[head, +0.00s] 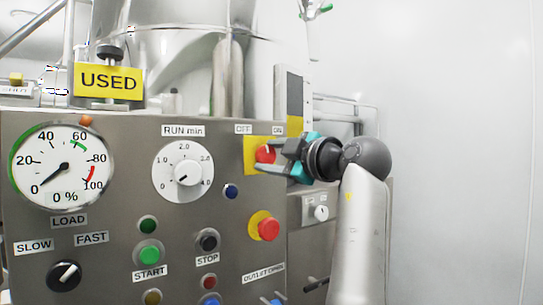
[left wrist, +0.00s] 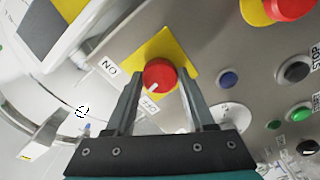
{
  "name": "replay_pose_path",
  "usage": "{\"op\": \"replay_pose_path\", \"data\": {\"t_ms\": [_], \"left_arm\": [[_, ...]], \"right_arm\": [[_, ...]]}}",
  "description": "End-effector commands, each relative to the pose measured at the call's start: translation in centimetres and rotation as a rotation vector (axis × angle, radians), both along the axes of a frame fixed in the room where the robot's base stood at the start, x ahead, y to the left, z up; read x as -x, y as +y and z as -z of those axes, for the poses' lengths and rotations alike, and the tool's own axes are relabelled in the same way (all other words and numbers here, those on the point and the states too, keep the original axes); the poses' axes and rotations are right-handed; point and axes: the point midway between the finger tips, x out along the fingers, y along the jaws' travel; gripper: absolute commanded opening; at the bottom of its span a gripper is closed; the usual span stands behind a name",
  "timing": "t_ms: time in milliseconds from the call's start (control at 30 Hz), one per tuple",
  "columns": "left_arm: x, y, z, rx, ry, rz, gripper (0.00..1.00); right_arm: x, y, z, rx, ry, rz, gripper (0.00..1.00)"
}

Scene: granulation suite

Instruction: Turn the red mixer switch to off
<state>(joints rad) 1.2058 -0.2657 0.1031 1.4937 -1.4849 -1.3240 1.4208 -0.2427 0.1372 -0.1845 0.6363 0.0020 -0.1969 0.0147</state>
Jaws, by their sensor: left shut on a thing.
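The red mixer switch (head: 264,154) is a round knob on a yellow plate, under the labels OFF on the left and ON on the right. In the left wrist view the knob (left wrist: 159,73) has a white mark that points lower left, closer to the OFF label (left wrist: 150,105) than to the ON label (left wrist: 109,67). My left gripper (head: 268,156) has a finger on either side of the knob and is shut on it. Its fingers partly cover the knob in the head view. My right gripper is not in view.
The steel panel (head: 110,240) also carries a load gauge (head: 62,167), a white timer dial (head: 183,172), a blue button (head: 231,191) and a red emergency-type button (head: 268,229) below the switch. A yellow USED sign (head: 108,80) stands on top. A bare wall lies to the right.

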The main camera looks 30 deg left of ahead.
Motion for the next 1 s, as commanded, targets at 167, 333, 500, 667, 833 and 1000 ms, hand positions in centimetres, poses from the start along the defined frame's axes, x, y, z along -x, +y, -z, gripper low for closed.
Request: {"op": "replay_pose_path", "data": {"t_ms": [167,333,500,667,833,1000], "left_arm": [[-0.02,-0.02,0.10,0.065,-0.153,0.000,0.00],[-0.04,-0.02,0.14,0.119,-0.284,0.001,0.00],[-0.04,-0.02,0.16,0.164,-0.391,0.001,0.00],[-0.05,-0.02,0.15,0.193,-0.462,0.001,0.00],[-0.05,-0.02,0.15,0.213,-0.507,0.001,0.00],[-0.04,-0.02,0.13,0.221,-0.527,0.001,0.00]], "right_arm": [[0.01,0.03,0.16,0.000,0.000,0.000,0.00],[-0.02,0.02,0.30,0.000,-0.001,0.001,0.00],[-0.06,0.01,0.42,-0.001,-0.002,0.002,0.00],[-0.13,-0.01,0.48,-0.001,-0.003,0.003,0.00],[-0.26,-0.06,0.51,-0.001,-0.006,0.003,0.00],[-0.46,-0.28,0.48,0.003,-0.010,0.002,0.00]]}}
